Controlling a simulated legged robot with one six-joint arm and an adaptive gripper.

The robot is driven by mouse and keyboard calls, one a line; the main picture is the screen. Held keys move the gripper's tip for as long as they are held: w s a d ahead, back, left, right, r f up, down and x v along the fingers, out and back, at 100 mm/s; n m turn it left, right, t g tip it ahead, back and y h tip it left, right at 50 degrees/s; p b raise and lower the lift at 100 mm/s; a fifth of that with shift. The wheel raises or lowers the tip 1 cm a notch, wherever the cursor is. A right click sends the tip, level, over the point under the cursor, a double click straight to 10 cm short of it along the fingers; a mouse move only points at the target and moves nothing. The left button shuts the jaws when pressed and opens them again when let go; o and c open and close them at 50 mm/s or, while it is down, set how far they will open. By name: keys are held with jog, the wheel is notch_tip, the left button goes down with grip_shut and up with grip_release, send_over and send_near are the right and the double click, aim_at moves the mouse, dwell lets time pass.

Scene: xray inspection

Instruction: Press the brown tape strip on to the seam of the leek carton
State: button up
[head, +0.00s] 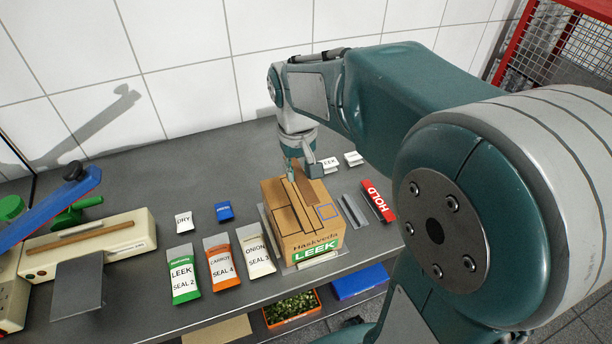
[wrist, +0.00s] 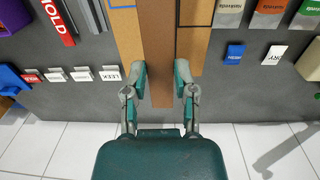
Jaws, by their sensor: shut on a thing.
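The leek carton (head: 312,238) is a brown box with a green LEEK label, standing on the bench. Its top also shows in the wrist view (wrist: 127,40). The brown tape strip (wrist: 158,45) is darker than the cardboard. It lies lengthwise over the middle of the carton top, and its end sticks out past the edge on my side. My gripper (wrist: 161,80) is shut on the strip near that end, one finger on each side. In the head view my gripper (head: 302,170) is at the carton's far edge, partly hidden. I cannot tell whether the strip touches the seam.
LEEK (head: 184,277), carrot (head: 220,264) and onion (head: 254,252) pouches lie left of the carton. A red HOLD block (head: 378,201) lies to its right. Small tags, DRY (head: 183,222) and a blue one (head: 224,211), stand behind the pouches. A sealer (head: 90,245) stands far left.

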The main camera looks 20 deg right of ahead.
aim_at(298, 175)
jog(key=shift+w+d, duration=0.15)
jog(key=shift+d, duration=0.5)
jog(key=shift+a+f, duration=0.1)
jog(key=shift+a, duration=0.4)
jog(key=shift+a+f, duration=0.5)
jog(key=shift+f, duration=0.3)
jog(key=shift+d+f, duration=0.35)
jog(key=shift+f, duration=0.2)
jog(key=shift+d+f, duration=0.3)
jog(key=shift+f, duration=0.2)
jog(key=shift+a+f, duration=0.2)
jog(key=shift+a, duration=0.25)
jog(key=shift+d, duration=0.35)
jog(key=shift+a, duration=0.2)
